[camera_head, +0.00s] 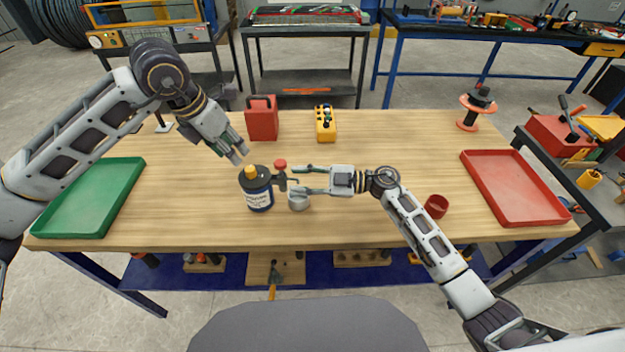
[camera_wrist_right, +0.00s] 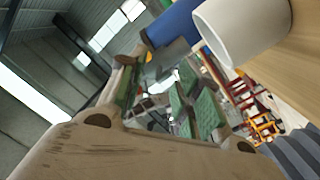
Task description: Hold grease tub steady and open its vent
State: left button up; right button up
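The grease tub (camera_head: 259,196) appears to be the blue, labelled container with a dark top and an orange-yellow cap (camera_head: 251,172). It stands upright mid-table. A dark grey fitting (camera_head: 281,183) sticks out from its right side; I cannot tell if this is the vent. My left gripper (camera_head: 238,156) is above and left of the tub, fingers pointing down at it, apart from it and seemingly open. My right gripper (camera_head: 298,179) is to the tub's right, its fingers spread above and below near the grey fitting. In the right wrist view, the tub's blue side (camera_wrist_right: 172,24) shows.
A pale cup (camera_head: 299,202) stands just below my right gripper and looms close in the right wrist view (camera_wrist_right: 245,28). A red canister (camera_head: 262,119), yellow box (camera_head: 326,124) and small red object (camera_head: 280,164) are behind. Green tray (camera_head: 128,188) left, red cup (camera_head: 436,206) and red tray (camera_head: 510,185) right.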

jog(key=shift+w+a, duration=0.1)
jog(key=shift+a, duration=0.5)
grip_shut()
